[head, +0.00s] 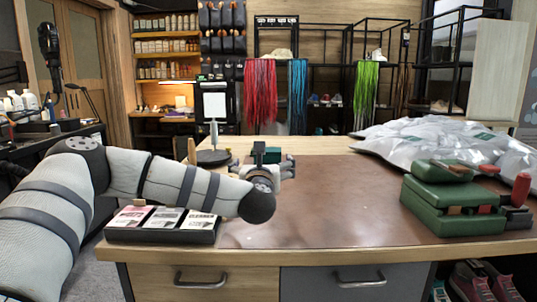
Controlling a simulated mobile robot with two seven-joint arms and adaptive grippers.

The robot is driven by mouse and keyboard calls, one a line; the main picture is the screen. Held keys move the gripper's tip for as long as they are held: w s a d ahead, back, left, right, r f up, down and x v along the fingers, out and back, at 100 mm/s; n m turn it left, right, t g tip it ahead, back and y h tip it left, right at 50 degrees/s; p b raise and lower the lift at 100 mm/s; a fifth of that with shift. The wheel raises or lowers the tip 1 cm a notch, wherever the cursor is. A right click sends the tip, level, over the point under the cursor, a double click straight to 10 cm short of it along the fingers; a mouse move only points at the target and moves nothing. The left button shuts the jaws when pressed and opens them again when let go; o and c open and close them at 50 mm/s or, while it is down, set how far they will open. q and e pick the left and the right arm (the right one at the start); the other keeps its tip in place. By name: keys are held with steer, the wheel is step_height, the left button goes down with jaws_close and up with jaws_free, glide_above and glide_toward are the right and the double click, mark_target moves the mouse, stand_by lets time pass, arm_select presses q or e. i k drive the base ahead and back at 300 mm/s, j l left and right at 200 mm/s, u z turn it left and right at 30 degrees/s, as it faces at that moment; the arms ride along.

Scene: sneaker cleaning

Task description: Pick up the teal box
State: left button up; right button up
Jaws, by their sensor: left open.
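A small dark teal box (271,155) sits toward the back left of the work table, right beside my left gripper. My left gripper (289,163) is open. It lies low over the table and points away from me, and its wrist hides part of it. The box shows just behind the wrist, between or next to the fingers; I cannot tell whether they touch it. My right gripper is not in view.
A green case (452,203) with red-handled tools stands at the right of the brown mat (330,210). Silvery plastic bags (430,142) lie behind it. A black tray of cards (163,222) is under my left arm. The mat's middle is clear.

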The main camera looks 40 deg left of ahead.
mark_target(273, 156)
steer(key=i+j, duration=0.85)
steer(key=j, duration=0.15)
